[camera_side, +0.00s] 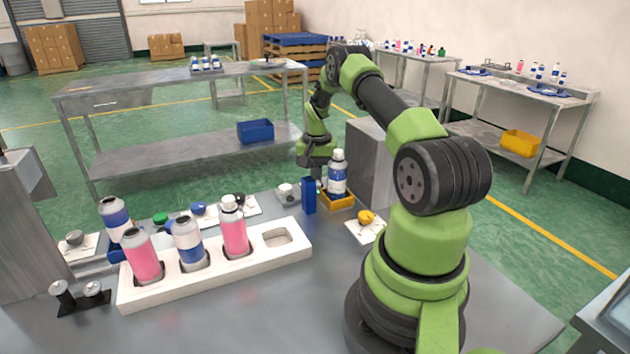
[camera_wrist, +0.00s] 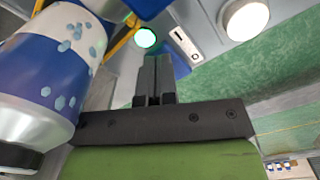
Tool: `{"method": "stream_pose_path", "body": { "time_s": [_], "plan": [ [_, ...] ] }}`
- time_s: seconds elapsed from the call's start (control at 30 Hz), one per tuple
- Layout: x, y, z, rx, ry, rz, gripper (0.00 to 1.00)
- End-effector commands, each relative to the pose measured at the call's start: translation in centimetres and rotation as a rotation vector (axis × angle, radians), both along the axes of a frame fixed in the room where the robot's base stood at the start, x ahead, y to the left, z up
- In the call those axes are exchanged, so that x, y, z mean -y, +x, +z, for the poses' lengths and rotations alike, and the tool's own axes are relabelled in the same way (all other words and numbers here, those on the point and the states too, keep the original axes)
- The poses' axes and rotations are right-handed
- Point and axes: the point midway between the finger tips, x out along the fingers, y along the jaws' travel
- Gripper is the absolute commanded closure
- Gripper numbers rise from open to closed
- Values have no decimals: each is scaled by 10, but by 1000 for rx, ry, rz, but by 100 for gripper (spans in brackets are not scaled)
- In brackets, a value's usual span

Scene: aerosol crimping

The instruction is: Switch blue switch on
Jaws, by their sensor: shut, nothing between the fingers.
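The blue switch seems to be the upright blue block (camera_side: 309,195) beside the yellow holder in the side view. In the wrist view a blue part (camera_wrist: 181,66) shows just behind and right of my fingers, mostly hidden by them. A white marked plate (camera_wrist: 186,45) sits by it, with a round green-lit light (camera_wrist: 145,37) to its left. My gripper (camera_wrist: 154,58) is shut and empty, its tips close to the blue part; I cannot tell whether they touch. In the side view my gripper (camera_side: 318,181) points down behind the block.
A blue and white can (camera_side: 337,177) stands in the yellow holder (camera_side: 341,202), close beside my gripper. A large round white light (camera_wrist: 245,18) is at the wrist view's upper right. A white rack (camera_side: 215,268) holds several cans, with one empty hole. A yellow-topped part (camera_side: 366,217) lies nearby.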

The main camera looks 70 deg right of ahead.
Motion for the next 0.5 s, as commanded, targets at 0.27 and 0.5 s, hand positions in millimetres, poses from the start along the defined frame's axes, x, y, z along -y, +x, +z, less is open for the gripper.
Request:
{"method": "stream_pose_path", "body": {
  "time_s": [0.27,0.5],
  "plan": [
    [0,0,-4,0,1,-1,100],
    [0,0,-7,0,0,-1,100]
  ]
}}
